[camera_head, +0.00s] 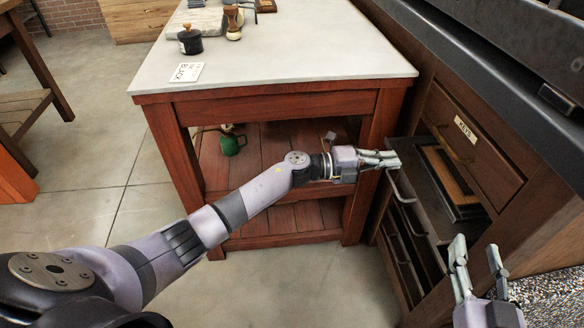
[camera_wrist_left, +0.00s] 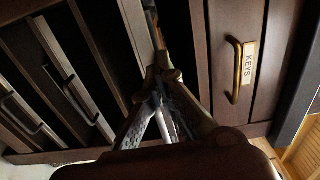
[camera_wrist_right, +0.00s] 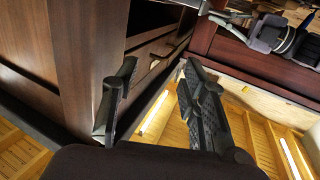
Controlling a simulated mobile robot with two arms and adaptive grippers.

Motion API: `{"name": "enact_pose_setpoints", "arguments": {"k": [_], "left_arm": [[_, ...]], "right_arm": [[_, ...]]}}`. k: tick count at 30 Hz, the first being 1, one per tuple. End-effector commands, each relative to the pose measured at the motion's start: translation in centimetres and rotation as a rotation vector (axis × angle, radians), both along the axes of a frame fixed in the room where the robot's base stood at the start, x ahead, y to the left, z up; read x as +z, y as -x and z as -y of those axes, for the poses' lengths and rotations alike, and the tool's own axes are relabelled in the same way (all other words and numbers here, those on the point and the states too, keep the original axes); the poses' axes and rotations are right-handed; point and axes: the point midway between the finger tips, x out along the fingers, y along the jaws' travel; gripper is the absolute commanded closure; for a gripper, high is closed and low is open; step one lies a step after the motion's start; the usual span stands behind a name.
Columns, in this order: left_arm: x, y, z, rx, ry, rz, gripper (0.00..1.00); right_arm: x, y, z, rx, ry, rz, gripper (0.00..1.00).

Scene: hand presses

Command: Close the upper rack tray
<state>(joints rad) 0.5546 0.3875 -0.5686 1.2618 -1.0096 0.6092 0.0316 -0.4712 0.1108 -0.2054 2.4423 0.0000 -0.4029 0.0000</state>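The upper rack tray (camera_head: 432,199) is pulled out from the dark wooden cabinet at the right, with a curved metal handle (camera_head: 402,188) on its front. Its pale front strip also shows in the left wrist view (camera_wrist_left: 136,33). My left gripper (camera_head: 392,159) reaches across to the tray's front top edge, just above the handle. Its fingertips are together in the left wrist view (camera_wrist_left: 164,75), with no object visible between them; whether they touch the tray is unclear. My right gripper (camera_head: 477,252) is open and empty, in front of the cabinet, right of the tray.
A drawer labelled KEYS (camera_head: 466,130) sits in the cabinet above the tray. Lower trays (camera_head: 407,262) with handles lie beneath it. A red wooden table (camera_head: 270,100) with a grey top stands close on the left. The floor (camera_head: 310,290) in front is clear.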

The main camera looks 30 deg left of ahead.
Motion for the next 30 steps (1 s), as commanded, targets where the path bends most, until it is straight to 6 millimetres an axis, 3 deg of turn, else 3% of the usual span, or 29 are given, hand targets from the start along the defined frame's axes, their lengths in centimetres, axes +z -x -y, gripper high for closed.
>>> {"name": "enact_pose_setpoints", "arguments": {"k": [6, 15, 30], "left_arm": [[-0.1, -2.8, 4.2, 0.0, 0.001, 0.002, 1.0], [-0.1, -4.9, 7.3, 0.0, 0.0, 0.0, 1.0], [0.2, -5.4, 8.0, 0.002, 0.003, 0.003, 1.0]], "right_arm": [[3.9, 0.1, -0.6, 0.014, -0.06, 0.224, 0.6], [8.6, 1.7, -0.8, 0.028, -0.13, 0.482, 0.6], [9.7, 2.3, -0.8, 0.032, -0.148, 0.544, 0.6]]}}
